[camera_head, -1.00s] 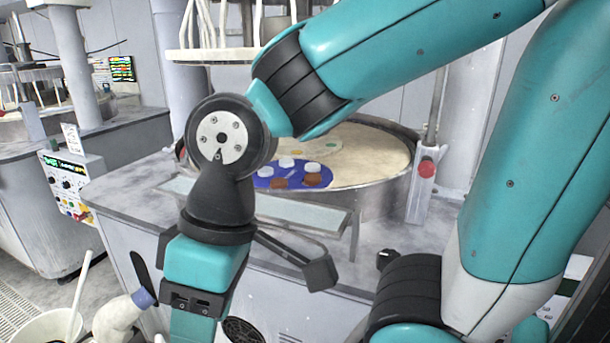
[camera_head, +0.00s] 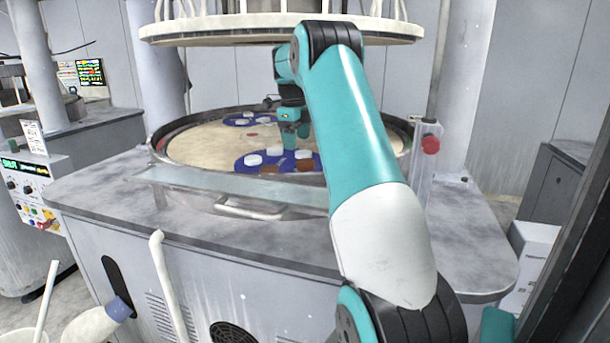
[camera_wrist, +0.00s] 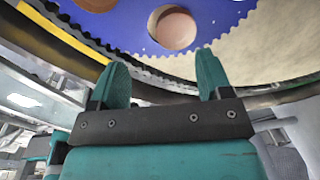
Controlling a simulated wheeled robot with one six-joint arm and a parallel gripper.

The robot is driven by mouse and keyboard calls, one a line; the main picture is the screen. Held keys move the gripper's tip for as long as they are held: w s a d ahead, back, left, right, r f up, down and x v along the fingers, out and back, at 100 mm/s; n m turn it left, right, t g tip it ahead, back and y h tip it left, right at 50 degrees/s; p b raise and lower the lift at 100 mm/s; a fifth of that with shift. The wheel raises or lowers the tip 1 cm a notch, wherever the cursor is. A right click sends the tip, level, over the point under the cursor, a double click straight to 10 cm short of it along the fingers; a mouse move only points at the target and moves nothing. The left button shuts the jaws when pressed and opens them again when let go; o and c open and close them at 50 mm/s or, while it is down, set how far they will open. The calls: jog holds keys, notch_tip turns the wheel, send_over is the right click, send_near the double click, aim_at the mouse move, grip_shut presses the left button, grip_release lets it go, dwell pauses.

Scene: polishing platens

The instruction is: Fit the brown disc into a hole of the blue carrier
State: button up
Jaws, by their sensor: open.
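The near blue carrier (camera_head: 240,165) lies on the beige platen in the head view. White discs (camera_head: 253,160) and two brown discs, one at left (camera_head: 271,168) and one at right (camera_head: 305,165), show on it near its front edge. In the wrist view the toothed blue carrier (camera_wrist: 118,22) fills the top, with a brownish round (camera_wrist: 175,30) inside a hole outline; I cannot tell how it is seated. My gripper (camera_wrist: 163,72) is open and empty, its fingers apart, just short of the carrier's edge. In the head view my gripper (camera_head: 292,138) hangs over the platen behind the discs.
A second blue carrier (camera_head: 240,120) lies farther back on the platen (camera_head: 200,142). A metal rim surrounds the platen, and a large white upper plate (camera_head: 230,32) hangs above. A post with a red button (camera_head: 430,145) stands at the right. The grey front ledge is clear.

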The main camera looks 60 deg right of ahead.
aim_at(305, 163)
jog(key=shift+s+d+f+m, duration=0.25)
jog(key=shift+d+f+m, duration=0.2)
jog(key=shift+d, duration=0.15)
jog(key=shift+s+d+f+m, duration=0.3)
jog(key=shift+d+m, duration=0.15)
jog(key=shift+d, duration=0.15)
jog(key=f, duration=0.1)
jog(key=f+p, duration=0.1)
jog(key=f, duration=0.3)
jog(key=shift+w+d+f, duration=0.15)
jog(key=shift+d+f, duration=0.05)
jog(key=shift+d, duration=0.15)
jog(key=shift+f, duration=0.6)
jog(key=shift+f, duration=0.1)
jog(key=c, duration=0.8)
jog(key=shift+c, duration=0.2)
